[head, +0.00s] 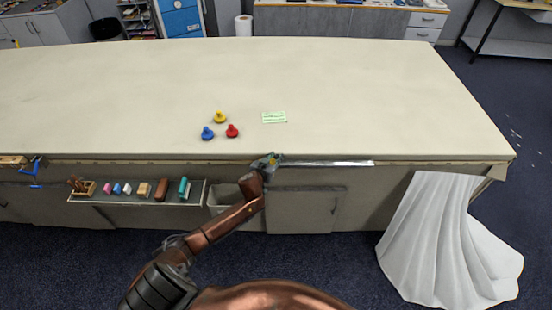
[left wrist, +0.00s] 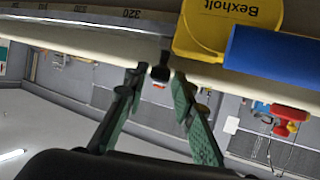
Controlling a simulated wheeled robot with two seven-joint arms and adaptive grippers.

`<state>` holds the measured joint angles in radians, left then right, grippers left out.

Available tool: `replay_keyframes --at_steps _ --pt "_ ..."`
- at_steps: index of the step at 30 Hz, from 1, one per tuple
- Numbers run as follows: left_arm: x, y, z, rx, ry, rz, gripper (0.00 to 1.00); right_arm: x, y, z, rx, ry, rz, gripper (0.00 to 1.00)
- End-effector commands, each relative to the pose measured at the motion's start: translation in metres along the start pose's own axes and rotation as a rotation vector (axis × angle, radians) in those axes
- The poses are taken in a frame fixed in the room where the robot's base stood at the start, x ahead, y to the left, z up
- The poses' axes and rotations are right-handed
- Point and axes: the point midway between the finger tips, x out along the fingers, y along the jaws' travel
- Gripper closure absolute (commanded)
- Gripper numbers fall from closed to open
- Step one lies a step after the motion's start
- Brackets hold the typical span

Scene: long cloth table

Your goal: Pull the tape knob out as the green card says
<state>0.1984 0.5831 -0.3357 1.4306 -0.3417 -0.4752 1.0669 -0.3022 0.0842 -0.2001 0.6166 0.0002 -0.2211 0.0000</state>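The green card (head: 274,117) lies flat on the table; its writing is too small to read. A pale metal tape strip (head: 330,163) runs along the table's front edge. In the left wrist view, the tape (left wrist: 90,20) carries upside-down numbers, one reading 320. A yellow case marked Bexholt (left wrist: 215,30) sits beside it. The small black knob (left wrist: 160,73) hangs at the tape's end near the case. My left gripper (left wrist: 158,84) is open, its green-padded fingers on either side of the knob, with gaps visible. In the head view the left gripper (head: 264,165) is at the front edge. My right gripper is not seen.
Yellow (head: 220,118), blue (head: 207,133) and red (head: 232,131) pieces stand on the table left of the card. A front shelf (head: 140,196) holds several small blocks. A white cloth (head: 445,240) drapes at the right. A blue block (left wrist: 275,55) adjoins the yellow case.

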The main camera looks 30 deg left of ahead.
Motion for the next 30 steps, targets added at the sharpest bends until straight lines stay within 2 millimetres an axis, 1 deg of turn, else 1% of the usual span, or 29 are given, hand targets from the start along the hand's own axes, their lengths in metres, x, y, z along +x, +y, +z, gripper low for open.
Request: replay_keyframes --at_steps 1,3,6,8,18,23,30 --pt "0.001 0.000 0.000 0.000 0.000 0.000 0.76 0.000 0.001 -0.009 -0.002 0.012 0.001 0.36" --pt "0.002 0.001 0.000 0.000 -0.001 0.001 0.76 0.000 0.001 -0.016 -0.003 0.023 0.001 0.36" --pt "0.002 0.002 0.000 0.001 0.000 0.002 0.76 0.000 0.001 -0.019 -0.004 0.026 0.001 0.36" --pt "0.002 0.002 0.000 0.001 0.000 0.003 0.77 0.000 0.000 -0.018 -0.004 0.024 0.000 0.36" --pt "0.002 0.002 0.000 0.001 0.000 0.003 1.00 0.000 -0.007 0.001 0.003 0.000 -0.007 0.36" --pt "0.002 0.002 0.000 0.001 0.000 0.003 1.00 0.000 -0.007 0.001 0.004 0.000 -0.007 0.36" --pt "0.002 0.002 0.000 0.001 -0.001 0.003 1.00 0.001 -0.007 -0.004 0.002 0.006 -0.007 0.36"
